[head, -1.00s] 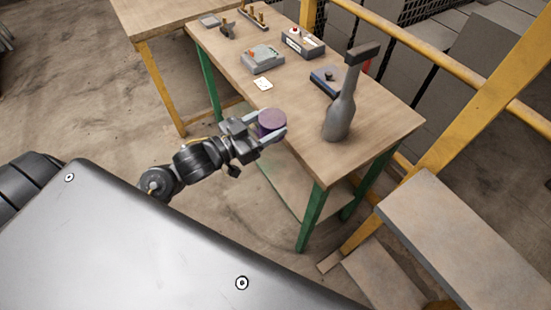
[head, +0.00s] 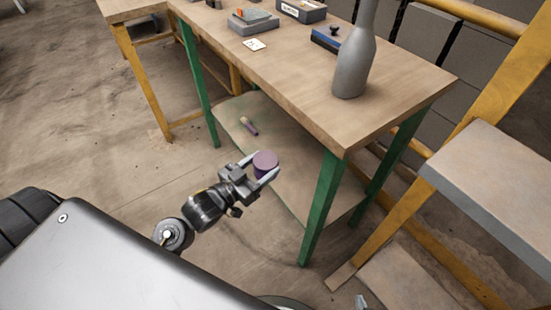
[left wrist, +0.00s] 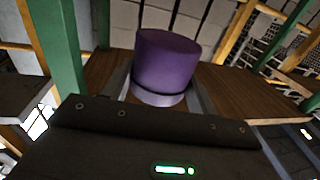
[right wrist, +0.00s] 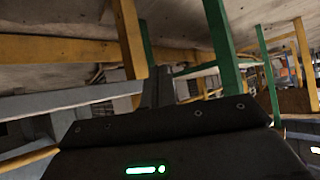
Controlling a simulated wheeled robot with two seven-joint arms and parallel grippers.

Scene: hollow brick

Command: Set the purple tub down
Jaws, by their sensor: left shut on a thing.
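The purple tub (head: 265,158) is held in the jaws of my left gripper (head: 264,174), in front of or over the lower shelf (head: 310,195) of the green-legged table. The left wrist view shows the tub (left wrist: 167,62) between the two fingers, with brown wood behind it on both sides. I cannot tell if the tub's underside touches the shelf. In the right wrist view my right gripper (right wrist: 157,88) has its fingers together, with nothing seen between them.
A small purple-and-beige object (head: 249,126) lies further back on the shelf. The tabletop (head: 300,75) overhangs the shelf and bears a grey bottle (head: 354,65) near its front. A green leg (head: 323,205) stands right of the tub.

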